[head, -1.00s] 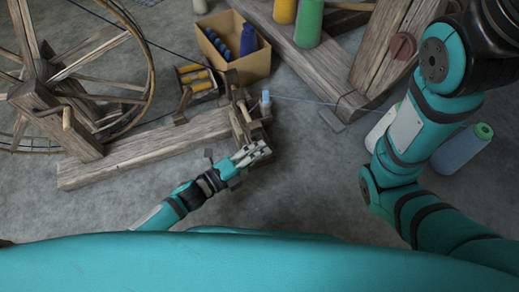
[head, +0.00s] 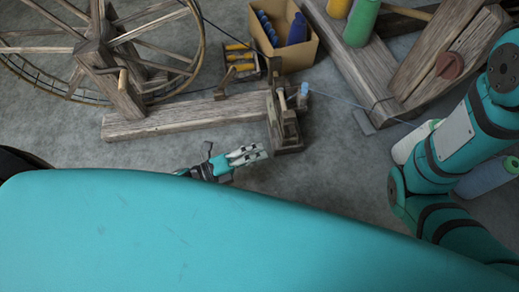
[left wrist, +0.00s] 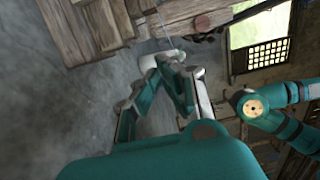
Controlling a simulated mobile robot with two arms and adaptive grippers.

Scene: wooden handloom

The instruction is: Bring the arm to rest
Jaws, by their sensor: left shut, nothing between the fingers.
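My left gripper (head: 257,153) is shut and empty over the grey floor, just in front of the spinning wheel's wooden base (head: 185,116). In the picture its tips end a little left of the small spindle post (head: 283,122), with a narrow gap of floor between. Most of my left arm is hidden behind my teal body. In the left wrist view the gripper's fingers (left wrist: 172,62) point away over floor and dark timber. My right arm shows at the right edge of the head view, bent downward; its gripper is out of the frame.
The spoked wheel (head: 122,70) stands at the upper left. A cardboard box (head: 297,61) and a small bobbin rack (head: 243,74) sit behind the base. A thread runs right from the spindle.

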